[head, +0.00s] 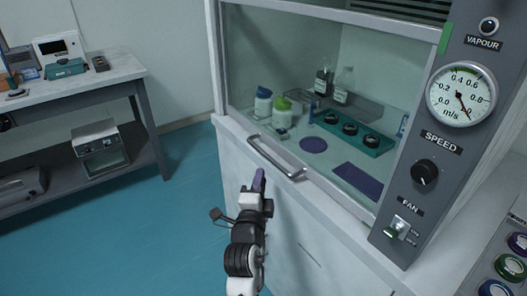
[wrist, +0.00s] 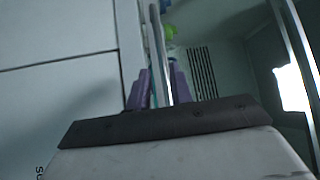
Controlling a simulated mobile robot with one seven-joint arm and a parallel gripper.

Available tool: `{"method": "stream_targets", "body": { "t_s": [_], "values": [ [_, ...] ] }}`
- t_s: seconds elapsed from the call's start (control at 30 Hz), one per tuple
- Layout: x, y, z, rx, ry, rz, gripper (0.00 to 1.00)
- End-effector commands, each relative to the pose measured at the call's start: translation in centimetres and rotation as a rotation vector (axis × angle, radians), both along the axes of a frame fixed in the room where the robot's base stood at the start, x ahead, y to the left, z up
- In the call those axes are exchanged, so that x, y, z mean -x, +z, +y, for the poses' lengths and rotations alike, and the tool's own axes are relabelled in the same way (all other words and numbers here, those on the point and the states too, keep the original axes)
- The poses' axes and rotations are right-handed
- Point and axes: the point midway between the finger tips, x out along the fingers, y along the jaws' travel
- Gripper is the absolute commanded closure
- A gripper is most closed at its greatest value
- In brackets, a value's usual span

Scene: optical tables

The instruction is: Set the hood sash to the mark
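The fume hood's sash (head: 262,50) is a clear pane across the hood front. A silver bar handle (head: 275,158) sits at its lower edge, near the front sill. A green strip (head: 445,39) is on the right post, well above the handle; I cannot read any marking on it. My gripper (head: 259,178) has purple fingers and is just below and in front of the handle. In the wrist view, the fingers (wrist: 159,88) stand apart, with the bar handle (wrist: 157,45) showing between them. I cannot tell whether they touch it.
Inside the hood are bottles (head: 263,103), a teal rack (head: 352,134) and purple mats (head: 358,181). The right panel holds a gauge (head: 461,95), a speed knob (head: 425,172) and a fan switch (head: 401,228). A side bench (head: 75,88) stands left; the floor between is clear.

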Motion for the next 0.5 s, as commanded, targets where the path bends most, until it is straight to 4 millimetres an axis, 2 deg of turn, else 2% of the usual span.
{"method": "stream_targets", "body": {
  "t_s": [0.03, 0.2, 0.4, 0.5],
  "values": [
    [-1.2, 0.7, -0.3, 0.002, -0.002, -0.002, 0.78],
    [-4.9, 1.2, -0.8, 0.002, -0.001, -0.002, 0.78],
    [-8.1, 1.4, -1.2, 0.001, 0.001, -0.001, 0.78],
    [-9.0, 1.5, -1.3, 0.002, 0.001, -0.002, 0.78]
  ]
}}
